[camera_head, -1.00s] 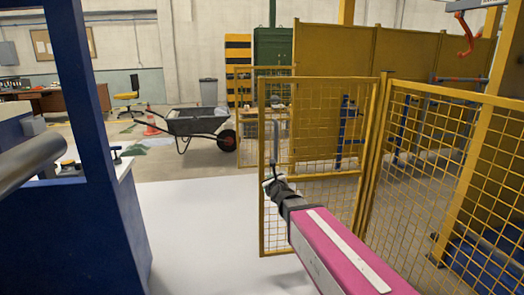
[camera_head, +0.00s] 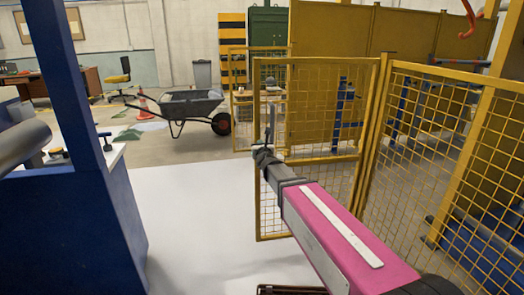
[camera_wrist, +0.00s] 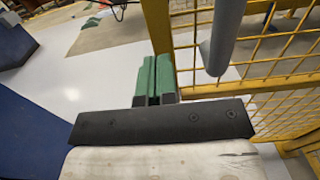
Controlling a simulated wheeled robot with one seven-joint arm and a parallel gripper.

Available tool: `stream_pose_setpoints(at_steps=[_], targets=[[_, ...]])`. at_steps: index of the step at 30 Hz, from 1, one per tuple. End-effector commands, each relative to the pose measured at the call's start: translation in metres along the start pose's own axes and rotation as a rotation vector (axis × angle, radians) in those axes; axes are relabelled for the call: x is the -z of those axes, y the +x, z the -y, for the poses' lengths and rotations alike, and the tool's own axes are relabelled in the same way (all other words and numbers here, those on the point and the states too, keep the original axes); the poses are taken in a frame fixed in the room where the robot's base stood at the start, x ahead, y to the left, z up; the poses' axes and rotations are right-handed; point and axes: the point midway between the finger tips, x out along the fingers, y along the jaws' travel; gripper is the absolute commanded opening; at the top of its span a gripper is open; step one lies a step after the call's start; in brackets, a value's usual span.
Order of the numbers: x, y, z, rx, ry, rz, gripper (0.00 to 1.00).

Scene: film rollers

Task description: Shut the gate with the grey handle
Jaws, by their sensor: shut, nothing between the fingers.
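The gate (camera_head: 318,158) is a yellow mesh panel with its hinge side by the post on the right and its free edge on the left. Its upright grey handle (camera_head: 271,118) is near the free edge; it also shows large in the wrist view (camera_wrist: 224,35). My gripper (camera_head: 263,153) is at the free edge, just below the handle in the head view. In the wrist view its green fingers (camera_wrist: 155,78) are shut and empty, in front of the gate's yellow edge bar and left of the handle. I cannot tell whether they touch the bar.
A yellow mesh fence (camera_head: 440,150) runs along the right. A blue frame (camera_head: 85,130) stands close on the left. A wheelbarrow (camera_head: 188,105) and a traffic cone (camera_head: 143,108) are farther back. The white floor (camera_head: 190,215) left of the gate is clear.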

Motion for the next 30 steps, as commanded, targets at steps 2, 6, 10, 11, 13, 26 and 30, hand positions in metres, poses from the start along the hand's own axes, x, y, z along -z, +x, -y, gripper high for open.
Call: stream_pose_setpoints(at_steps=[2, 6, 10, 11, 13, 26, 30], targets=[[0.001, 0.021, -0.001, 0.0, 0.0, 0.0, 0.0], [0.001, 0.042, -0.001, -0.002, -0.001, 0.0, 0.0], [0.001, 0.053, -0.001, -0.002, -0.001, 0.0, 0.0], [0.0, 0.054, -0.001, -0.002, -0.001, 0.0, 0.0], [0.0, 0.055, -0.001, -0.002, -0.001, 0.0, 0.0], [0.0, 0.055, -0.002, -0.001, 0.0, 0.0, 0.0], [0.0, 0.058, -0.005, 0.006, 0.001, 0.0, 0.0]])
